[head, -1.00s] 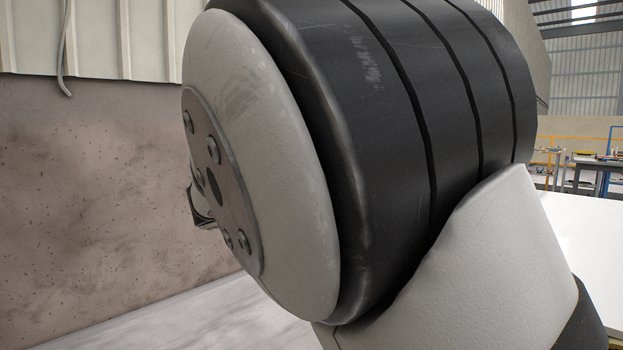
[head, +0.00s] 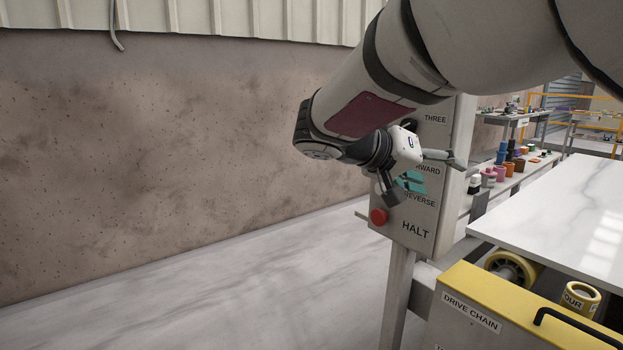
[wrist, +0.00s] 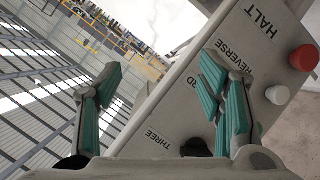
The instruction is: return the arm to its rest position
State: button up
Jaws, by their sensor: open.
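My gripper (head: 425,172) hangs at the end of my arm in front of the upper part of a grey control panel in the head view. Its teal-padded fingers are spread apart with nothing between them. The wrist view shows the open fingers (wrist: 163,72) with the panel behind them, the right finger overlapping its face. I cannot tell whether the gripper touches the panel. My arm reaches in from the upper right, partly hiding the panel's labels.
The control panel (head: 409,238) has a red button (head: 378,216) by HALT; the wrist view also shows a white button (wrist: 277,95). A white slab (head: 565,215) and yellow-topped drive chain box (head: 470,285) stand right. The floor (head: 220,295) at left is clear.

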jog(key=s+d+f+n+g+y, duration=0.1)
jog(key=s+d+f+g+y, duration=0.15)
jog(key=s, duration=0.65)
jog(key=s+d+f+g+y, duration=0.2)
jog(key=s+d+f+y, duration=0.15)
jog(key=s, duration=0.45)
jog(key=s+a+f+n+y, duration=0.2)
jog(key=s+a+f+y, duration=0.15)
jog(key=s, duration=0.65)
jog(key=s+a+f+n+y, duration=0.25)
jog(key=s+a+f, duration=0.25)
jog(key=s, duration=0.6)
notch_tip(320, 180, up, 24)
jog(key=t+p, duration=0.3)
jog(key=p, duration=2)
jog(key=shift+r, duration=0.25)
jog(key=shift+w+m, duration=0.1)
jog(key=shift+m, duration=0.15)
